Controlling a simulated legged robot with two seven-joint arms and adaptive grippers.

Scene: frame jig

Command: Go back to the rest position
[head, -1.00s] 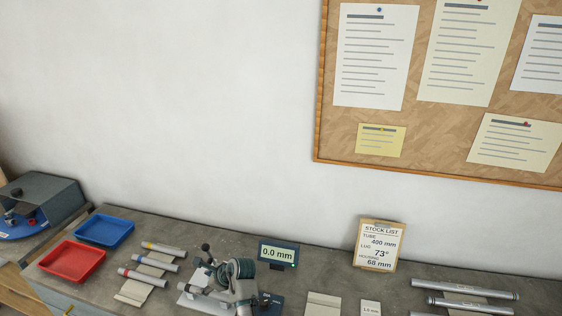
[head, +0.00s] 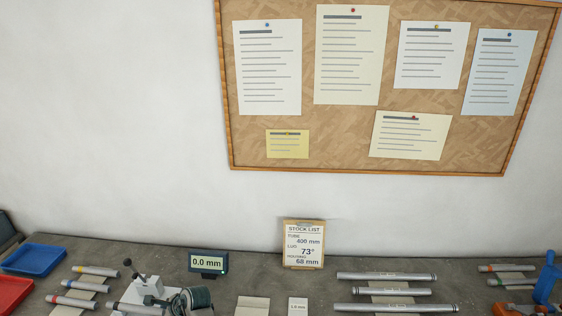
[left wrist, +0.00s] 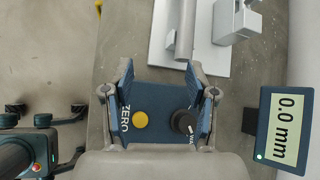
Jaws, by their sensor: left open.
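In the left wrist view my left gripper (left wrist: 160,70) is open, with its two fingers apart and nothing held between them. Behind the fingers lies a blue box (left wrist: 158,97) marked ZERO, with a yellow button (left wrist: 140,120) and a black knob (left wrist: 184,122). I cannot tell if the fingers touch it. In the head view a dark rounded part, likely my left arm (head: 192,299), shows at the bottom edge; its fingers cannot be made out. My right gripper is not in view.
A gauge display (head: 208,263) reads 0.0 mm beside a pale metal fixture (head: 148,287). Blue tray (head: 34,260) and red tray (head: 12,292) stand left. A stock list (head: 303,245) stands at the back. Several metal tubes (head: 385,276) lie right; a blue tool (head: 547,279) is far right.

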